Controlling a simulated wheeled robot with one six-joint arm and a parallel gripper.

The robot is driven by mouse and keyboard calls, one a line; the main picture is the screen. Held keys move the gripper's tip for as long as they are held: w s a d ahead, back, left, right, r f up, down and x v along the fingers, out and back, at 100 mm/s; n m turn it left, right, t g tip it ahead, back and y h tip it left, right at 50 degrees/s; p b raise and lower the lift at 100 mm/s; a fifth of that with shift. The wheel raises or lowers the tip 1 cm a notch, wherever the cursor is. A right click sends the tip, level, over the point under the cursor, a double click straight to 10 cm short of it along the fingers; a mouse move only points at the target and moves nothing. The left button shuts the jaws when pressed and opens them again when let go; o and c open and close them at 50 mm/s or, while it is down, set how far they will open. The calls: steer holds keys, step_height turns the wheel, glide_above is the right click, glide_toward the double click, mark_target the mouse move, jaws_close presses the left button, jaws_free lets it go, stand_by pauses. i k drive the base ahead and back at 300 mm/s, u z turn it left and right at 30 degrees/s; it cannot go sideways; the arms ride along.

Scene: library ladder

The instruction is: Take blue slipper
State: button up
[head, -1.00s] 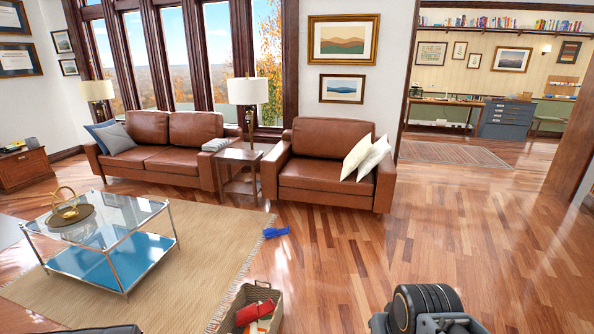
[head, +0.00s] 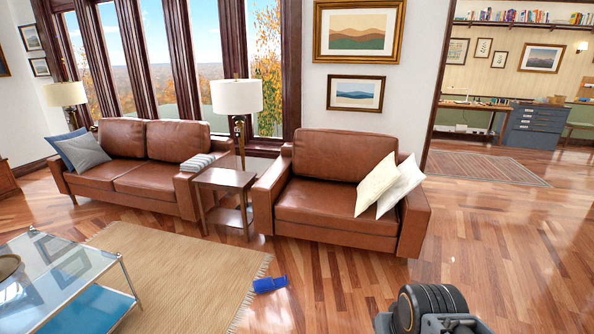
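A small blue object, which looks like the blue slipper (head: 269,284), lies on the wood floor at the right edge of the beige rug, in front of the brown armchair. Its fine shape is too small to make out. Part of my arm shows at the bottom right of the head view, to the right of the slipper and nearer to me. My gripper's fingers are not visible.
The beige rug (head: 190,268) and a glass coffee table (head: 62,252) are at the left. A brown armchair (head: 335,205), a side table (head: 226,180) and a brown sofa (head: 150,190) stand behind the slipper. The wood floor (head: 500,240) at the right is clear.

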mark_target(266, 284)
steer(key=i, duration=2.7)
steer(key=u, duration=2.3)
steer(key=i, duration=1)
steer(key=z, duration=1.25)
